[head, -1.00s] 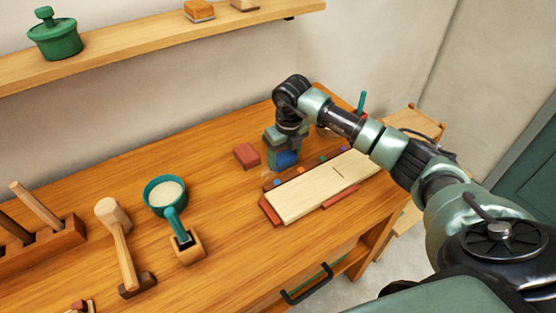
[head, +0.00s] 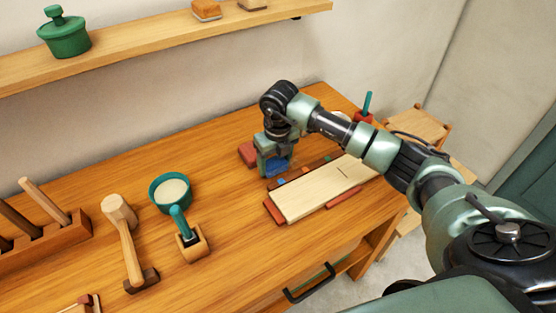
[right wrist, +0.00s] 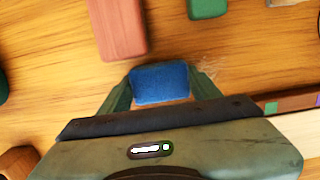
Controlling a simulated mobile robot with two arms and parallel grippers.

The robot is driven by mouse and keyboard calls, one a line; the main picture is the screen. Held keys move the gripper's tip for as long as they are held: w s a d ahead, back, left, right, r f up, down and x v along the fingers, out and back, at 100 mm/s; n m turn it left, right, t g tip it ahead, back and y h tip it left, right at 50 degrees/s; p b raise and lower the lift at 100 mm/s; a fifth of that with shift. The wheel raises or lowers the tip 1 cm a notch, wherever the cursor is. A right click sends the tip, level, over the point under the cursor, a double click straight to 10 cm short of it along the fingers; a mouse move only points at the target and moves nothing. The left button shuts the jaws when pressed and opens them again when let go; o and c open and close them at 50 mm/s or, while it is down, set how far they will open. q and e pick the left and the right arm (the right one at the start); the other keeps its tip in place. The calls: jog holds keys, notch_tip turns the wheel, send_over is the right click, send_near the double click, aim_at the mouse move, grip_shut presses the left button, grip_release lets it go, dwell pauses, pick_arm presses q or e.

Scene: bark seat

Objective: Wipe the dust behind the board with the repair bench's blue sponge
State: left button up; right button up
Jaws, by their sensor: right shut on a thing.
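My right gripper (head: 275,168) is shut on the blue sponge (head: 279,167), low over the bench top behind the left end of the pale board (head: 318,191). In the right wrist view the sponge (right wrist: 160,84) sits between the two green fingers. I cannot tell whether it touches the wood. A faint pale dust patch (right wrist: 209,68) lies on the wood just right of the sponge in that view. The board lies on a reddish-brown base with small coloured pieces along its back edge. My left gripper is not in view.
A red block (head: 247,153) lies close behind the gripper. A teal-rimmed pan (head: 171,192), a mallet (head: 126,240) and a wooden rack (head: 45,242) stand left on the workbench. A red holder (head: 364,117) stands at the far right. The bench between pan and board is clear.

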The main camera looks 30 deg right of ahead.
jog(key=shift+d, duration=0.1)
jog(key=shift+w+d+b, duration=0.1)
jog(key=shift+d+b, duration=0.5)
jog(key=shift+d, duration=1.85)
jog(key=shift+a+f+p, duration=0.1)
jog(key=shift+a+p, duration=0.2)
jog(key=shift+a, duration=2.3)
jog(key=shift+r+p, duration=1.9)
jog(key=shift+r, duration=1.2)
jog(key=shift+d, duration=0.1)
